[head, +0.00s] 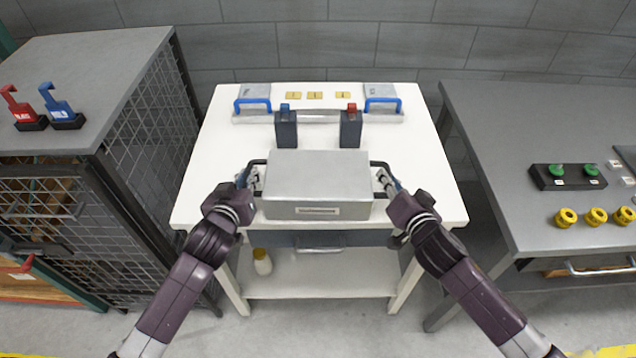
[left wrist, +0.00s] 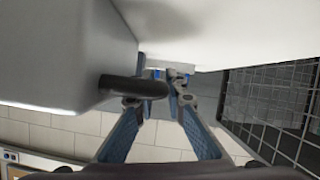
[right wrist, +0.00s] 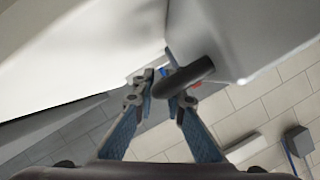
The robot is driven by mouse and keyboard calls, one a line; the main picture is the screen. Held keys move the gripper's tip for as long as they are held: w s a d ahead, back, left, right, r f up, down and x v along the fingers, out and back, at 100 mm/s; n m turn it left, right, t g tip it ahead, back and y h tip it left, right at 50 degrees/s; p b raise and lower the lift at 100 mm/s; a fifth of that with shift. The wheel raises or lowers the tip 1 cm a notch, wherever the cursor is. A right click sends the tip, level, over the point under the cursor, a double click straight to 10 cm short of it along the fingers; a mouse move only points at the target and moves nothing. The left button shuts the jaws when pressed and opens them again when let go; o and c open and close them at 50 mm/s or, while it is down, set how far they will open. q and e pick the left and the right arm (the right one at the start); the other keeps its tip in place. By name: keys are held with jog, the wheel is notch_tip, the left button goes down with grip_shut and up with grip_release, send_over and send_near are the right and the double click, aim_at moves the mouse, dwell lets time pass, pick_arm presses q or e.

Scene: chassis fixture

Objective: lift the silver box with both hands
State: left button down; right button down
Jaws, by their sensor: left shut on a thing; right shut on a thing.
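The silver box (head: 318,178) is at the front middle of the white table, level, with a label on its front face. A dark handle sticks out at each side. My left gripper (head: 253,180) is shut on the left handle (left wrist: 135,87), seen close in the left wrist view beside the box wall (left wrist: 60,50). My right gripper (head: 384,180) is shut on the right handle (right wrist: 184,77), beside the box wall (right wrist: 240,35) in the right wrist view. The box's underside is hidden, so I cannot tell whether it touches the table.
The white table (head: 215,165) has two dark blocks, with blue (head: 286,128) and red (head: 351,127) tops, close behind the box. A silver fixture with blue handles (head: 253,103) is at the back. A mesh cabinet (head: 150,125) stands left, a grey bench (head: 500,130) right.

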dwell(0.4)
